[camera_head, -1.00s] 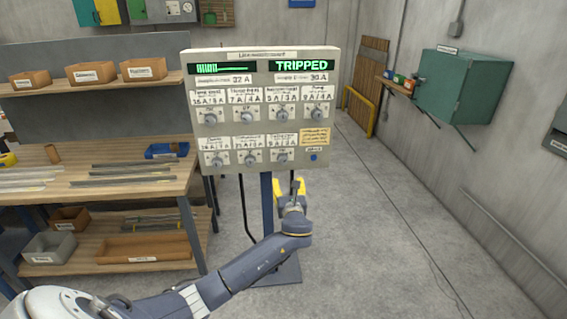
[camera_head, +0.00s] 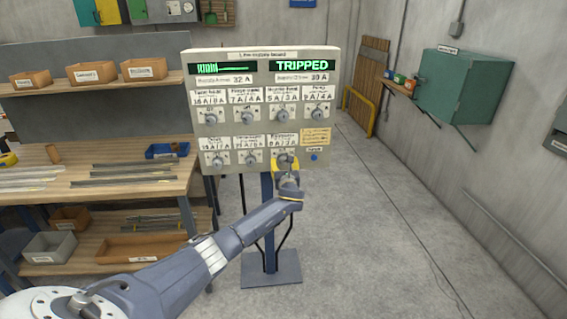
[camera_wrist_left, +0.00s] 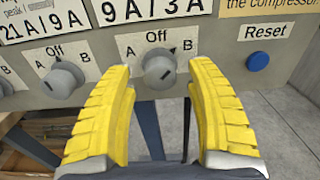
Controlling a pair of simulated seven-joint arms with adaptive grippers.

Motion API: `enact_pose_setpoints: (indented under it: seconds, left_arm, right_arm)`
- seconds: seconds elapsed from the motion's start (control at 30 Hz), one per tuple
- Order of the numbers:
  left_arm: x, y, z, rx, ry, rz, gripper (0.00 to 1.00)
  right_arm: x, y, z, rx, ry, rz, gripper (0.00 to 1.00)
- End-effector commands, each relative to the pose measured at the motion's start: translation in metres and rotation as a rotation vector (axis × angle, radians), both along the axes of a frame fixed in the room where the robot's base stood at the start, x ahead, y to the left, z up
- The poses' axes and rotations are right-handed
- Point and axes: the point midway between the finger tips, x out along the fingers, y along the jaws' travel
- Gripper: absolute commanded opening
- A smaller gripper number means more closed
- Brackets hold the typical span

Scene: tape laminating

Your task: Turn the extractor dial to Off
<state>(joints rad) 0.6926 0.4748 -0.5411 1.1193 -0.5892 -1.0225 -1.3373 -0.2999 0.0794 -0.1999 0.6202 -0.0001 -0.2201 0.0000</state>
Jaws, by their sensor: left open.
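The line supply board (camera_head: 258,130) stands upright on a post, with two rows of dials. The dial's name is out of the wrist view and unreadable in the head view. My right gripper is not in view.
The board's display (camera_head: 303,65) reads "TRIPPED". A blue Reset button (camera_wrist_left: 258,62) is right of the dial, and another dial (camera_wrist_left: 63,79) is left. A wooden shelf unit (camera_head: 100,184) stands left of the board. The floor (camera_head: 390,240) at right is clear.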

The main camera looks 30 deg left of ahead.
Motion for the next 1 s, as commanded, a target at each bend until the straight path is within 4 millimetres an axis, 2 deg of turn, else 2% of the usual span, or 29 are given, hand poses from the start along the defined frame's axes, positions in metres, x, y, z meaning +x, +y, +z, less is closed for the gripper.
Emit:
enact_pose_setpoints:
  seconds: [0.3, 0.67, 1.0]
  left_arm:
    - [0.0105, 0.0079, 0.0005, 0.0, 0.0, 0.0, 0.56]
    - [0.0111, 0.0086, 0.0004, 0.0, 0.0, 0.0, 0.56]
    - [0.0109, 0.0086, 0.0003, 0.0, 0.0, 0.0, 0.16]
  right_arm:
    - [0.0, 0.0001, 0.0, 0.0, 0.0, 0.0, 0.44]
    - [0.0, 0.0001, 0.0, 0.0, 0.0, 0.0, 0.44]
    - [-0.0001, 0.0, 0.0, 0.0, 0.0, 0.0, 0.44]
